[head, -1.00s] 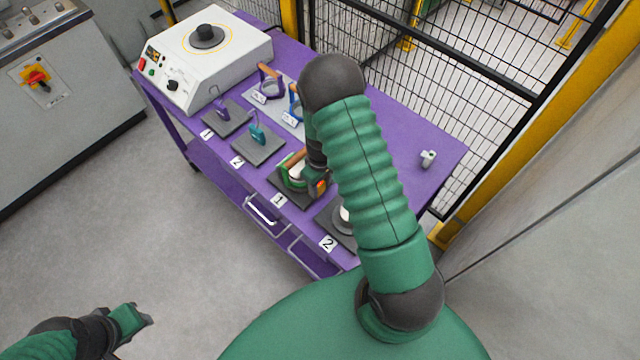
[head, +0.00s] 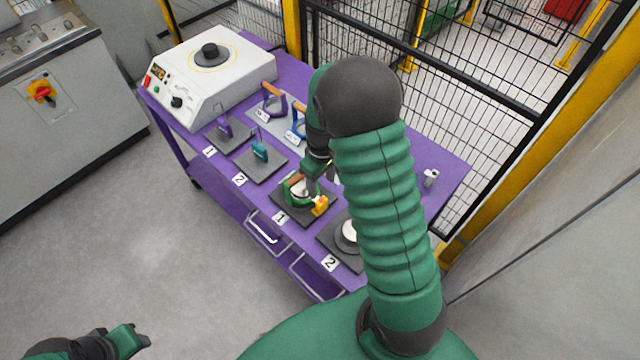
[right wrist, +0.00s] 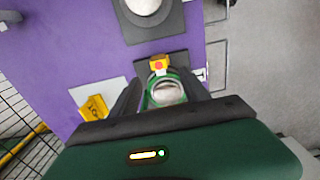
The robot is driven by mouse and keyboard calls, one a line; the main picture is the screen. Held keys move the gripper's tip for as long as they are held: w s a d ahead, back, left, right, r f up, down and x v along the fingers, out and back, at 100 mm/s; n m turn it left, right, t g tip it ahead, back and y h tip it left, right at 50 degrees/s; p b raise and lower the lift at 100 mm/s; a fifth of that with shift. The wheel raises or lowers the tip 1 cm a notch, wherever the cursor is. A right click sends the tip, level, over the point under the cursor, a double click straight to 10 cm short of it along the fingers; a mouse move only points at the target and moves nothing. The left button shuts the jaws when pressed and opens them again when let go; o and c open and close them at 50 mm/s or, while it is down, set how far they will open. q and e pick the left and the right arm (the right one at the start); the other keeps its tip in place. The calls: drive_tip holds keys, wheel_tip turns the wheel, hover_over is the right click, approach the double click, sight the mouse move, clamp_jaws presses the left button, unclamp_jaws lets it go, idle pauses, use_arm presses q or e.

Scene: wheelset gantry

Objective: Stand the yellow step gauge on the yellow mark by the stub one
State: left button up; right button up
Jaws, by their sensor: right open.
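The yellow step gauge (head: 320,205), a small yellow block with a red spot, stands at the right edge of the dark plate of stub one, beside the green gauge (head: 290,192). It also shows in the right wrist view (right wrist: 159,64), above the green ring around the pale stub one (right wrist: 167,92). I cannot see the yellow mark. My right gripper (head: 312,175) is open over the green gauge, apart from the step gauge; its fingers lie either side of the green ring in the wrist view. My left gripper (head: 140,340) is low at left, away from the table; its jaws are unclear.
Stub two (head: 346,234) stands on a dark plate at right. Purple (head: 274,106) and blue gauges stand on a light board, with a white machine (head: 205,75) behind. A yellow piece (right wrist: 93,107) lies left in the wrist view. A mesh fence borders the purple table (head: 440,160).

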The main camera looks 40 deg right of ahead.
drive_tip(key=s+a+r+t, duration=0.1)
drive_tip(key=s+a+r, duration=0.1)
drive_tip(key=a, duration=0.3)
drive_tip(key=s+a+r, duration=0.2)
drive_tip(key=s+a, duration=0.1)
drive_tip(key=a, duration=0.2)
drive_tip(key=s+a+r+m+t, duration=0.1)
drive_tip(key=s+a+r, duration=0.1)
drive_tip(key=a, duration=0.4)
drive_tip(key=shift+s+r+t, duration=0.25)
drive_tip(key=shift+s+t, duration=0.05)
drive_tip(key=shift+s+a, duration=0.1)
drive_tip(key=shift+a, duration=0.1)
drive_tip(key=shift+a, duration=0.1)
